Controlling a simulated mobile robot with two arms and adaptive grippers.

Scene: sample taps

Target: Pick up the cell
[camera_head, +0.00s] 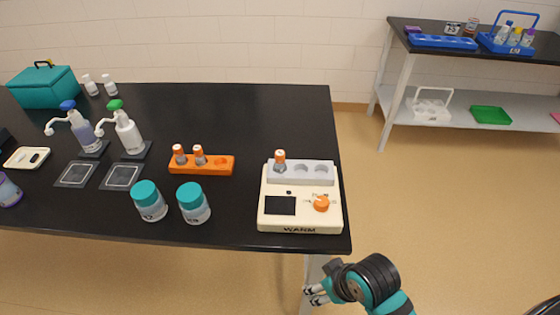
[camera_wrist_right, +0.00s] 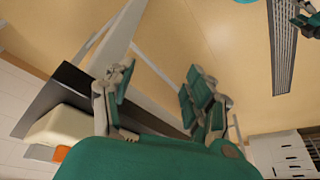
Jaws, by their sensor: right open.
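I cannot tell for certain which item is the cell. One small orange-capped vial (camera_head: 280,160) stands upright in the grey block of the cream WARM device (camera_head: 273,218). Two similar vials, a left one (camera_head: 180,155) and a right one (camera_head: 199,156), stand in an orange rack (camera_head: 217,166). My right gripper (camera_head: 315,294) is low, past the table's front right edge and apart from every vial. In the right wrist view its jaws (camera_wrist_right: 160,90) are apart with nothing between them. My left gripper does not show in the head view.
Two teal-lidded jars (camera_head: 150,204) (camera_head: 193,207) stand near the front edge of the black table (camera_head: 250,115). Pump bottles (camera_head: 78,128) (camera_head: 127,132) and a teal case (camera_head: 45,88) are at the left. A second table (camera_head: 425,31) holds blue racks. The table's middle back is clear.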

